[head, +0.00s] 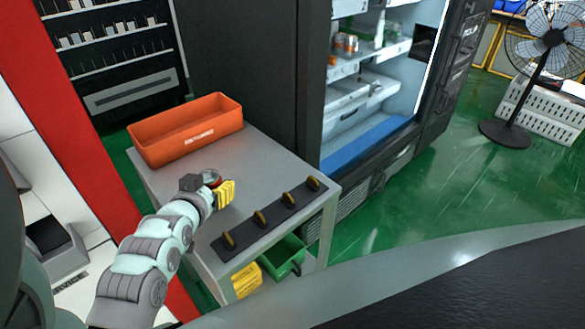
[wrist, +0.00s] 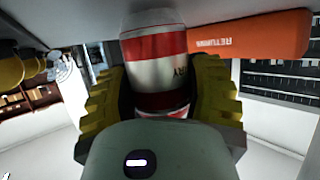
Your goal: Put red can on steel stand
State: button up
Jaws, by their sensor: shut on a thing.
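The red can (wrist: 158,70), with red and white bands, is between the ridged yellow fingers of my gripper (wrist: 160,82) in the wrist view, which looks upside down. My gripper (head: 219,190) is shut on it. In the head view only a small part of the can (head: 211,176) shows, mostly hidden by the gripper. The can is over the left middle of the grey steel stand (head: 262,160). Its end is close to the stand's top; I cannot tell whether it touches.
An orange bin (head: 187,133) sits at the stand's back left. A dark strip with several brass-coloured knobs (head: 262,218) lies along the front right. An open fridge cabinet (head: 365,90) stands behind on the right. The stand's top between bin and strip is clear.

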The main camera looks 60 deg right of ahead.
jog(key=shift+d, duration=0.2)
jog(key=shift+a+f, duration=0.1)
jog(key=shift+f, duration=0.2)
jog(key=o, duration=1.3)
jog(key=shift+w, duration=0.1)
jog(key=shift+r, duration=0.15)
